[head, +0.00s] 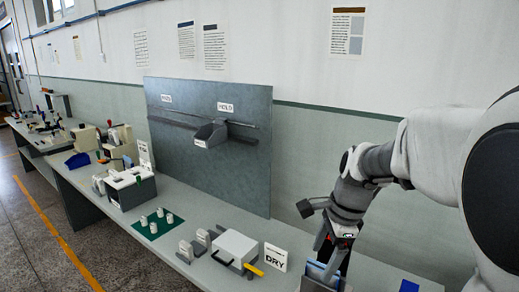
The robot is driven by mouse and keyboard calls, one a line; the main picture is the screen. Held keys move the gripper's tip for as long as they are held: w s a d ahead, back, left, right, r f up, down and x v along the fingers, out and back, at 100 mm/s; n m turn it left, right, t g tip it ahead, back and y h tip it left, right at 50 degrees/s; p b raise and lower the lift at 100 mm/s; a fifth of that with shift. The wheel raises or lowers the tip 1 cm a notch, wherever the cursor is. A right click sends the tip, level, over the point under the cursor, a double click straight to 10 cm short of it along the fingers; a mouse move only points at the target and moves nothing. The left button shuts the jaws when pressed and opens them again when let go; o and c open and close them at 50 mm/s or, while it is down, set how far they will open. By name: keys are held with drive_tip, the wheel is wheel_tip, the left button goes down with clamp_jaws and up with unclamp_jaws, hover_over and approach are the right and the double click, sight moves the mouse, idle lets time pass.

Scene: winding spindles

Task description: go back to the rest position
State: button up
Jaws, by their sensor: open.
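My gripper (328,256) is at the lower right, with its dark fingers pointing down and apart. It is open, and I see nothing held between the fingers. It is over or just in front of a grey holder with blue pieces (315,270) at the bench's front edge. I cannot tell whether it touches them. My arm reaches in from the right edge. Several small white spindles (168,218) stand upright on a green mat (150,231) to the left, well away from my gripper.
A white box with a yellow handle (237,246) and a DRY sign (275,258) stand left of my gripper. A grey board with a scoop-like bin (211,132) rises behind the bench (205,222). A blue patch (409,286) lies right. Machines (130,187) stand further left.

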drive_tip(key=s+r+n+t+h, duration=0.1)
drive_tip(key=s+r+n+t, duration=0.1)
drive_tip(key=s+n, duration=0.6)
drive_tip(key=s+r+n+t, duration=0.2)
drive_tip(key=s+r+n, duration=0.1)
drive_tip(key=s+n, duration=0.6)
drive_tip(key=shift+s+d+r+h, duration=0.2)
drive_tip(key=shift+s+r+h, duration=0.15)
drive_tip(key=shift+h, duration=0.05)
drive_tip(key=shift+d, duration=0.15)
idle(1.7)
